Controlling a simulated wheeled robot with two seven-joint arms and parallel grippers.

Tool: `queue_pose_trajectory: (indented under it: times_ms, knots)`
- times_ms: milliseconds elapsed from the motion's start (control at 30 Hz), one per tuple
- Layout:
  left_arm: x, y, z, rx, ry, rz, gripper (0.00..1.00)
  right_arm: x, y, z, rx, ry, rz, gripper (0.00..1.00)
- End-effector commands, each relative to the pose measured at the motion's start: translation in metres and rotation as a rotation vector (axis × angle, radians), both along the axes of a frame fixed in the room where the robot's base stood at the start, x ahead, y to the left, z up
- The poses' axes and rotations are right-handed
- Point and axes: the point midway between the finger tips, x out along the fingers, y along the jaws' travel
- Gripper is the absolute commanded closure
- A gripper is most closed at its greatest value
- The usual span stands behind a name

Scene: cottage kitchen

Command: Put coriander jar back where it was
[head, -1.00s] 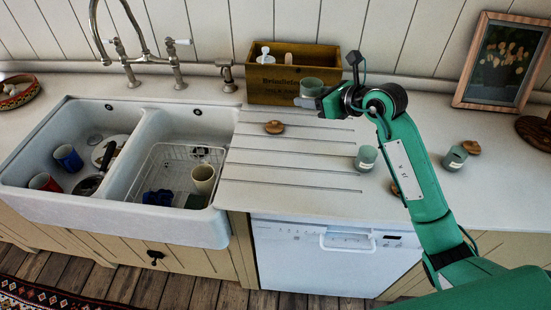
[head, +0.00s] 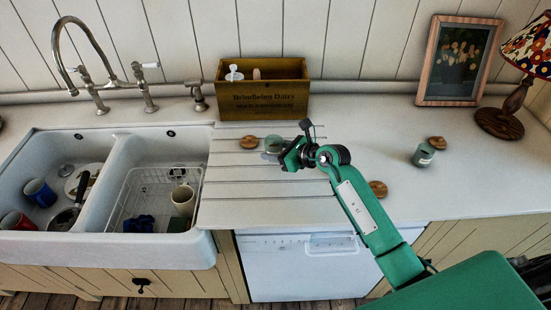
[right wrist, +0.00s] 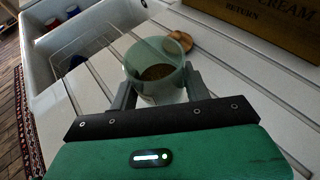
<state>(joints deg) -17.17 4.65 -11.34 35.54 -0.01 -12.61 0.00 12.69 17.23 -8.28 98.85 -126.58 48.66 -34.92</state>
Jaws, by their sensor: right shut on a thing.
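An open greenish glass jar (head: 273,144) is between the fingers of my right gripper (head: 287,154), over the grooved drainboard right of the sink. In the right wrist view the gripper (right wrist: 158,92) is shut on this jar (right wrist: 155,70), which is upright with brown contents at the bottom. No label shows on it, so I cannot tell if it is the coriander jar, nor if it touches the counter. A second greenish jar (head: 423,155) with a pale label stands on the counter at right. My left gripper is out of view.
Round wooden lids lie by the held jar (head: 249,142), by the arm (head: 378,188) and by the labelled jar (head: 437,143). A wooden crate (head: 262,98) stands behind the drainboard. The double sink (head: 106,240) is left; a picture (head: 458,60) and lamp (head: 500,122) are right.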

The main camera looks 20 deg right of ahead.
Motion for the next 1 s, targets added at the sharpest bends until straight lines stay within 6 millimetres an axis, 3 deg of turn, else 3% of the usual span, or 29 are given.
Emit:
queue_pose_trajectory:
  times_ms: [300,700,733,800,1000]
  knots:
    - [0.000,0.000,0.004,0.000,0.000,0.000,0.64,0.000,0.000,-0.040,0.001,0.002,-0.002,0.76]
    - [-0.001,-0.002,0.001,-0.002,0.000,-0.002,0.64,0.000,0.000,-0.046,0.000,0.000,-0.001,0.76]
    - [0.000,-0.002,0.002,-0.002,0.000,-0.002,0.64,0.000,0.000,-0.045,0.000,0.001,0.000,0.46]
    - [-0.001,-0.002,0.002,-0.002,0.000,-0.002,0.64,0.000,0.000,-0.045,0.000,0.001,0.000,0.32]
    - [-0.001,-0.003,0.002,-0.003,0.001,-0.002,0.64,0.000,0.000,-0.045,0.000,0.001,0.000,0.30]
